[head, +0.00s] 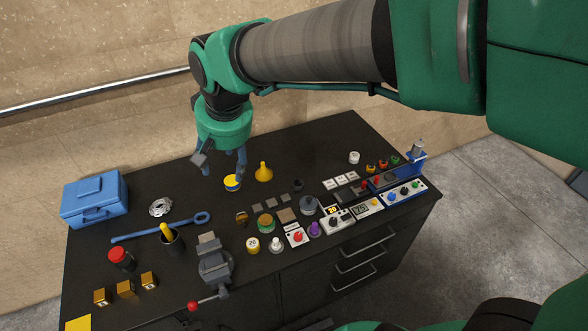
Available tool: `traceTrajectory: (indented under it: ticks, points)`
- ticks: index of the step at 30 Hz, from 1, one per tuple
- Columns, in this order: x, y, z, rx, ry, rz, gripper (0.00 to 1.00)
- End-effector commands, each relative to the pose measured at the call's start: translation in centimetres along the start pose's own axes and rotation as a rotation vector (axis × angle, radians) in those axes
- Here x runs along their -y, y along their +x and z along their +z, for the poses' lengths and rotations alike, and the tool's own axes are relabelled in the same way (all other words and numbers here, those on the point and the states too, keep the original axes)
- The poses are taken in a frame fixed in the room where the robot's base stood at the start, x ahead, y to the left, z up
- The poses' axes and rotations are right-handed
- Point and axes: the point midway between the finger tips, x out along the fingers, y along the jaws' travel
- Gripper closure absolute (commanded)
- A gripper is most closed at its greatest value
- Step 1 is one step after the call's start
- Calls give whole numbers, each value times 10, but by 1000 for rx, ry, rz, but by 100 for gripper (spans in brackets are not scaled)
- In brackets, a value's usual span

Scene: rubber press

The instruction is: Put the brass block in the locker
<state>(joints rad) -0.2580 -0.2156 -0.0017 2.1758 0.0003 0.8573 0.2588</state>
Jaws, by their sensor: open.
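Three brass-coloured blocks stand in a row at the front left of the dark bench in the head view: a left block (102,297), a middle block (126,289) and a right block (149,281). I cannot tell which one the task names. My gripper (222,166) is open and points down over the back of the bench, well away from these blocks. A yellow and blue round tin (232,183) shows just below its fingers; I see nothing held. No locker is clearly recognisable; the bench front has drawers (361,252).
The bench top (90,254) is crowded. A blue toolbox (95,198), a blue wrench (160,227), a red button (120,257), a dark cup (172,242) and a vise (214,266) stand on the left. A yellow funnel (264,172) is behind; control boxes (403,193) fill the right.

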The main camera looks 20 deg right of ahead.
Motion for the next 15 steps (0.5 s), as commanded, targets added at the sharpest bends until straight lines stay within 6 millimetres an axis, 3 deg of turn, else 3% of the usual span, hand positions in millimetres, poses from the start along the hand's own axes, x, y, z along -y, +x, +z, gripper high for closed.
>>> traceTrajectory:
  ticks: [6,15]
  points:
    - [-40,-33,38,-48,-1,12,44]
    - [-85,-62,96,-108,-8,37,44]
